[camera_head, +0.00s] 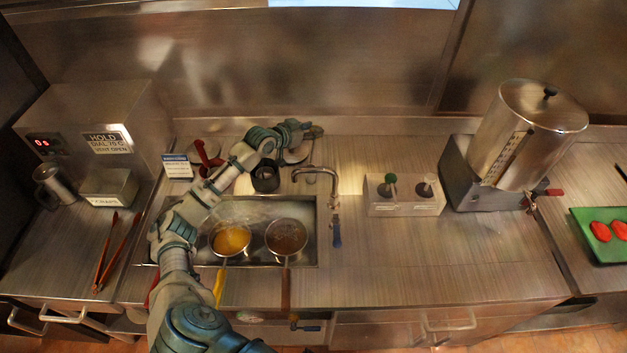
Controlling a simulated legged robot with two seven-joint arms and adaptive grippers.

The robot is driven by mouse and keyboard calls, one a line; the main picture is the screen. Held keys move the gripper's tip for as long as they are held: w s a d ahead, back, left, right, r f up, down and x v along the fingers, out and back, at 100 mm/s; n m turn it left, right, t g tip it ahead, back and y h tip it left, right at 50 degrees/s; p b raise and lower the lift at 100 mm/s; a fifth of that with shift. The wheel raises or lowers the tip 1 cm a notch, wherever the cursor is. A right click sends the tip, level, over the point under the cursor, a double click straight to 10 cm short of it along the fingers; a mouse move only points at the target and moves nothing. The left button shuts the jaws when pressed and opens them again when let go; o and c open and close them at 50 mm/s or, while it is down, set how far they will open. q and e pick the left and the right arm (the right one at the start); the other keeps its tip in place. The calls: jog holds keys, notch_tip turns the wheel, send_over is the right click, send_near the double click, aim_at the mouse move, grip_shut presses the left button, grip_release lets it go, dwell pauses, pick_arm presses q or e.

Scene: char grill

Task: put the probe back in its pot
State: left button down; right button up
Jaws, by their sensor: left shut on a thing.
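My left gripper (303,127) reaches over the back of the counter, behind the sink. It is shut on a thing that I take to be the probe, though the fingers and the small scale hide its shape. A small grey round piece (316,132) shows at the fingertips; I cannot tell whether it is part of the held thing. A black open pot (265,178) stands on the counter behind the sink, below my left wrist in the picture and apart from the gripper. My right gripper is not in view.
The sink (258,208) holds two long-handled pans (231,240) (287,236). A tap (318,171) stands right of the black pot. A steel urn (530,130) stands right. The counter's front right is clear.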

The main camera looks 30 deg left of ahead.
pick_arm(q)
jog(key=shift+s+a, duration=0.2)
jog(key=shift+w+f, duration=0.2)
jog(key=shift+f, duration=0.05)
notch_tip(320, 180, down, 4)
jog(key=shift+d+r, duration=0.1)
jog(key=shift+r, duration=0.05)
notch_tip(320, 180, down, 5)
jog(key=shift+s+f+p, duration=0.15)
jog(key=shift+p, duration=0.45)
jog(key=shift+f, duration=0.1)
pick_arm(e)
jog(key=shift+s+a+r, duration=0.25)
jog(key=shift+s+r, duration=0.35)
pick_arm(q)
jog(key=c, duration=0.6)
grip_release()
jog(key=shift+f, duration=0.15)
jog(key=shift+c, duration=0.2)
jog(key=shift+w, duration=0.2)
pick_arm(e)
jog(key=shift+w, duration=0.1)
